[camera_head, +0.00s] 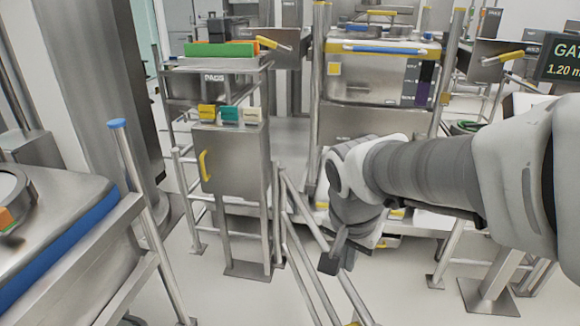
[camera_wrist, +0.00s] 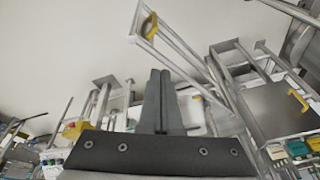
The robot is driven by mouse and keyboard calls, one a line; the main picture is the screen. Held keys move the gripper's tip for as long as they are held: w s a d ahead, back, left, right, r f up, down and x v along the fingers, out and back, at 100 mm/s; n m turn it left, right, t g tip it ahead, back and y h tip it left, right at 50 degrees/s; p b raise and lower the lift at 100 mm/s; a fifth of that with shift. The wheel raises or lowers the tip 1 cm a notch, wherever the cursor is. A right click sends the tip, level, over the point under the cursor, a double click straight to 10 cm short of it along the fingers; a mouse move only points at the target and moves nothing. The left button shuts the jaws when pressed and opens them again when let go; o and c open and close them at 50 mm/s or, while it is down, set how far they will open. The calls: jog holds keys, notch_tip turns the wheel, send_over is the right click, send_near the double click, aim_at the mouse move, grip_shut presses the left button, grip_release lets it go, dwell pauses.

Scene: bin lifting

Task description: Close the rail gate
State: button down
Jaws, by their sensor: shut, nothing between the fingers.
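The rail gate (camera_head: 318,262) is a set of grey metal tubes. In the head view it slants from a post beside the grey cabinet down to the bottom edge. In the wrist view the gate (camera_wrist: 178,50) runs diagonally across the upper middle and has a yellow grip (camera_wrist: 150,27) at its upper left end. My gripper (camera_head: 328,264) points down close to the rails in the head view; I cannot tell whether it touches them. In the wrist view my gripper's fingers (camera_wrist: 160,75) are together and empty, with the yellow grip beyond them.
A grey cabinet (camera_head: 230,170) with a yellow handle stands left of the gate, with small coloured bins on top. A cart with a blue edge (camera_head: 70,240) is at the left. A steel machine (camera_head: 375,75) stands behind my arm. Pale floor is clear at lower left centre.

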jog(key=w+a+f+m+g+h+b, duration=0.1)
jog(key=w+a+f+m+b, duration=0.15)
jog(key=f, duration=0.65)
jog(key=w+a+f+m+g+b, duration=0.1)
jog(key=w+f+m+b, duration=0.25)
jog(key=f, duration=0.55)
jog(key=w+a+f+m+g+h+b, duration=0.1)
jog(key=w+f+m+b, duration=0.2)
jog(key=f, duration=0.6)
jog(key=d+f+b, duration=0.2)
jog(key=d+f, duration=0.4)
jog(key=f, duration=0.4)
jog(key=shift+s+d+m+b, duration=0.35)
jog(key=shift+s+m, duration=0.05)
